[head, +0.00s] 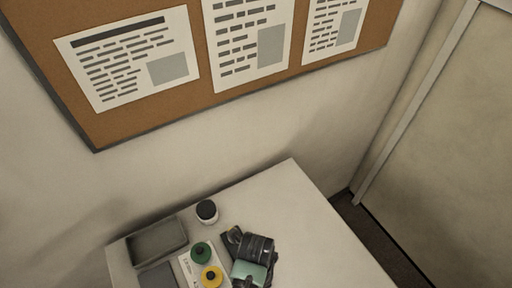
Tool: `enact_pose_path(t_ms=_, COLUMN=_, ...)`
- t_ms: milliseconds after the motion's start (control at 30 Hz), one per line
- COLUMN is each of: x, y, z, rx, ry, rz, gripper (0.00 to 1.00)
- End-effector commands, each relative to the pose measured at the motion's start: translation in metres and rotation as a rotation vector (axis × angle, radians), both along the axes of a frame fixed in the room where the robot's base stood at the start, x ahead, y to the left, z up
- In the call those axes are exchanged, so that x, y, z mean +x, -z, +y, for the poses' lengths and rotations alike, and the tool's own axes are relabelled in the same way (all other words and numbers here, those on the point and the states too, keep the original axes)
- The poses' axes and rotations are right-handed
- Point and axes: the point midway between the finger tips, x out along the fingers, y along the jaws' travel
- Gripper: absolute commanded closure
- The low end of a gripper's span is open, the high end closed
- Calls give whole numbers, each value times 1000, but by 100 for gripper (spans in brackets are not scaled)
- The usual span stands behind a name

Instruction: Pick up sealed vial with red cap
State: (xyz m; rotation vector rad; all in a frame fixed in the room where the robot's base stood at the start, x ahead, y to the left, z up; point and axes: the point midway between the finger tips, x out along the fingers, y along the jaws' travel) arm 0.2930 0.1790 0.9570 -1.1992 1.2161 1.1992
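I see no vial with a red cap in the head view. A small white container with a black cap (207,211) stands upright near the back edge of the table. A round green-topped item (201,252) and a round yellow-topped item (212,277) sit close together in front of it; the yellow one has a dark centre. My gripper is not in view. The front part of the table is cut off by the bottom of the picture.
The pale table (310,225) is bare on its right side. A grey open tray (157,238) lies at the left. A cluster of black gear (255,247) with a teal block (248,270) lies right of the green top. A wall with a corkboard (240,92) stands behind.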

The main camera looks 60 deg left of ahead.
Motion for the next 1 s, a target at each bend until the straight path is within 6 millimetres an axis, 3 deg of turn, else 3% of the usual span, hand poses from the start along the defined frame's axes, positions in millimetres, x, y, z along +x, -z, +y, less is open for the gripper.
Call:
enact_pose_path(t_ms=333, x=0, y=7, z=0, rx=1, ry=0, rz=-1, gripper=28)
enact_pose_path(t_ms=733, x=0, y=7, z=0, rx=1, ry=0, rz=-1, gripper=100)
enact_pose_path(t_ms=1000, x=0, y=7, z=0, rx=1, ry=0, rz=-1, gripper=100)
